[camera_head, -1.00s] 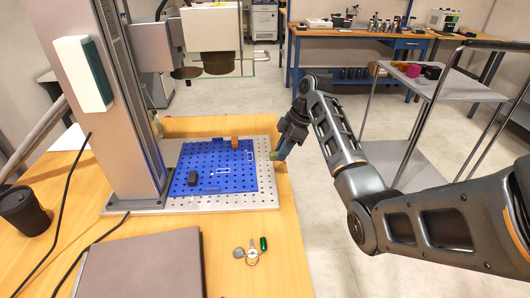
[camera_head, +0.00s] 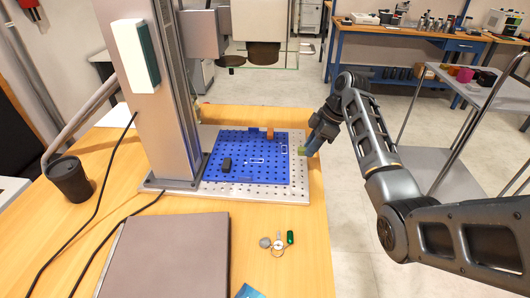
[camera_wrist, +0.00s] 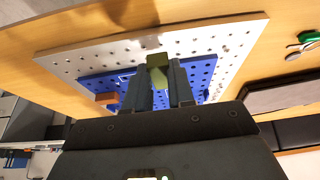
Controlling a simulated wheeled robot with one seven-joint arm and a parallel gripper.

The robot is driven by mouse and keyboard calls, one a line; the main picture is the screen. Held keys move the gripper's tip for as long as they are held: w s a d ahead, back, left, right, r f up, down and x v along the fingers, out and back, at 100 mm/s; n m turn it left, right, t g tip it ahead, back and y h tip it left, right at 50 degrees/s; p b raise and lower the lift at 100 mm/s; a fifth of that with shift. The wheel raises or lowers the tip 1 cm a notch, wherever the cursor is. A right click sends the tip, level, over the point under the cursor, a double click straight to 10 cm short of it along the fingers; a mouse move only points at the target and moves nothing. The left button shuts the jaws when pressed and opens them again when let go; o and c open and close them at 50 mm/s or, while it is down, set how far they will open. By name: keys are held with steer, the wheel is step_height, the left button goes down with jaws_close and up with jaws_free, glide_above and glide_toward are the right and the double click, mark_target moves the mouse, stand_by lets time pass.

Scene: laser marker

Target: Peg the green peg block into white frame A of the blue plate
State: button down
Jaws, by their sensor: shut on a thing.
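My gripper (camera_head: 307,149) is at the right edge of the metal base plate in the head view. It is shut on the green peg block (camera_wrist: 157,66), which shows between the fingers in the wrist view and as a small green patch in the head view (camera_head: 302,150). The blue plate (camera_head: 225,144) is a perforated board lying on the metal base. White outlined frames are on it: one near its middle (camera_head: 257,161) and one near its right edge (camera_head: 284,150). I cannot read which is A. The held block is just right of the blue plate.
A black block (camera_head: 227,164) and an orange block (camera_head: 270,134) are on the blue plate. The marker's column stands left, its head (camera_head: 262,52) overhanging behind. Keys with a green tag (camera_head: 290,237) and a grey laptop-like slab (camera_head: 165,255) lie in front.

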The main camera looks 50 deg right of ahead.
steer(key=p, duration=0.1)
glide_toward(258, 161)
step_height(258, 161, down, 2)
steer(key=shift+d+f, duration=0.1)
steer(key=shift+f, duration=0.05)
steer(key=shift+w+a, duration=0.85)
steer(key=shift+w, duration=0.15)
step_height(258, 161, down, 2)
steer(key=shift+f+p, duration=0.1)
steer(key=shift+p, duration=0.4)
steer(key=shift+f, duration=0.5)
steer(key=shift+f, duration=0.1)
steer(key=shift+f, duration=0.15)
steer(key=c, duration=1)
jaws_free()
steer(key=shift+o, duration=0.2)
steer(key=shift+b, duration=0.35)
